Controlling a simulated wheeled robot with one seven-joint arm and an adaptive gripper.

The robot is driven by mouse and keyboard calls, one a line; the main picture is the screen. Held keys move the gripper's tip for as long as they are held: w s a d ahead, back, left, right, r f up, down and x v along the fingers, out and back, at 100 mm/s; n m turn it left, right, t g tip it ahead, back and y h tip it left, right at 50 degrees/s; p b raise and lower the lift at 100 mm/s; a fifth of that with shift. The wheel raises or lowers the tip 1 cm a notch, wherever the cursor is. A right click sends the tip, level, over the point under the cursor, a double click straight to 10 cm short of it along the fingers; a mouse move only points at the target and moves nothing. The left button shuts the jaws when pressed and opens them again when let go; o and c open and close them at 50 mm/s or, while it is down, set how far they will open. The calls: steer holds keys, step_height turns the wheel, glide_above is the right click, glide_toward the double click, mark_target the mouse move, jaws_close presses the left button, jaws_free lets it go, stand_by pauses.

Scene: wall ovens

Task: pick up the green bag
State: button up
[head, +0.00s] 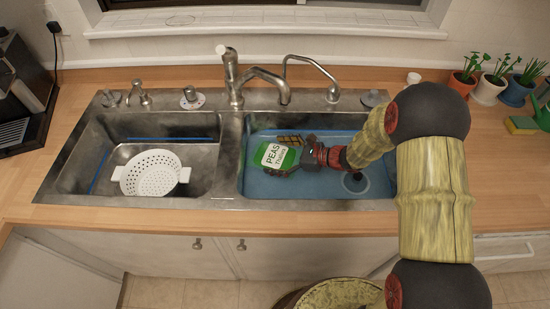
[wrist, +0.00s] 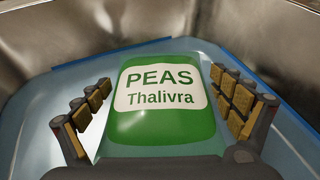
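The green bag (head: 271,156), with a white label reading "PEAS Thalivra", is in the right sink basin. It also fills the middle of the wrist view (wrist: 160,128). My gripper (head: 291,150) reaches down into that basin from the right, at the bag's right end. In the wrist view my gripper's fingers (wrist: 160,92) are spread, one on each side of the bag. Narrow gaps show between the finger pads and the bag's sides. The bag's near end is partly hidden by my gripper's base.
The right basin (head: 255,193) has steel walls close around the bag and a drain to its right. A white colander (head: 152,173) sits in the left basin. The faucet (head: 262,77) stands behind the basins. Potted plants (head: 490,88) stand at the right back.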

steer(key=c, duration=1)
steer(key=shift+c, duration=1.3)
steer(key=shift+r, duration=0.1)
